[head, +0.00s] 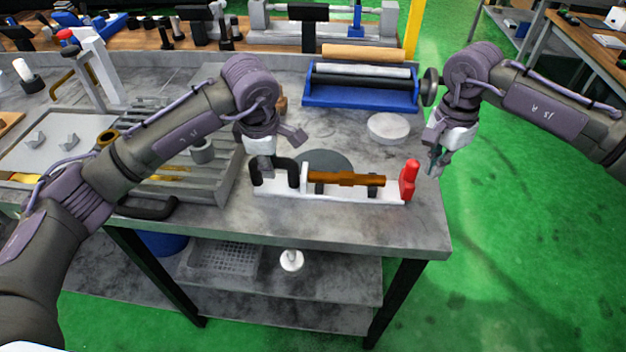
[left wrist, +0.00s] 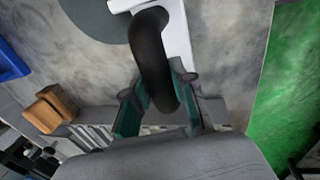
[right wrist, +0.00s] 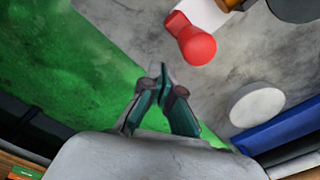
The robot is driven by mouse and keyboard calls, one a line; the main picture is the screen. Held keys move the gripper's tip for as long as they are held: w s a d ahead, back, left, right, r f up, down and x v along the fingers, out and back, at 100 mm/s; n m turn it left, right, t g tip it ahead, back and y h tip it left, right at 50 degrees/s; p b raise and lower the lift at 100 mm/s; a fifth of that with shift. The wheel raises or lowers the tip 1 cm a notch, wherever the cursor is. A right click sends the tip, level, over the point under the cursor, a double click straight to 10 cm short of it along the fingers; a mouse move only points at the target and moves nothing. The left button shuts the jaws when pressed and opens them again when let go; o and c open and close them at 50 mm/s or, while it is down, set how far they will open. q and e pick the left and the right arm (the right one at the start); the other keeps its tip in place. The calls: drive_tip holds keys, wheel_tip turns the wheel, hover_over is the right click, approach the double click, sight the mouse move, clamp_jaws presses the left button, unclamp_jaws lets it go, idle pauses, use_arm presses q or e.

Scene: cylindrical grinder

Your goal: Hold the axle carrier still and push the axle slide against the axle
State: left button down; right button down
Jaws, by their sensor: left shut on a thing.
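The axle carrier (head: 330,192) is a long white base near the table's front edge, with a black handle (head: 285,170) at its left end. The orange-brown axle (head: 345,179) lies lengthwise on it. A red upright grip (head: 409,180), which looks like part of the axle slide, stands at its right end and also shows in the right wrist view (right wrist: 196,46). My left gripper (head: 267,166) is shut on the black handle, seen between its fingers in the left wrist view (left wrist: 155,60). My right gripper (head: 433,165) is right of the red grip, apart from it, empty, its fingertips together.
A round pale disc (head: 389,127) and a blue rack with rollers (head: 360,98) stand behind the carrier. A grey slotted block (head: 200,185) is left of it. The table's right edge is close to my right gripper, with green floor (head: 520,230) beyond.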

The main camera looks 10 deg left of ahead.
sight(410, 162)
drive_tip(key=shift+s+a, duration=0.1)
drive_tip(key=shift+a, duration=2.65)
idle(0.3)
drive_tip(key=shift+d, duration=1.35)
wheel_tip(410, 162, up, 8)
idle(0.3)
use_arm(q)
drive_tip(key=c, duration=0.9)
unclamp_jaws()
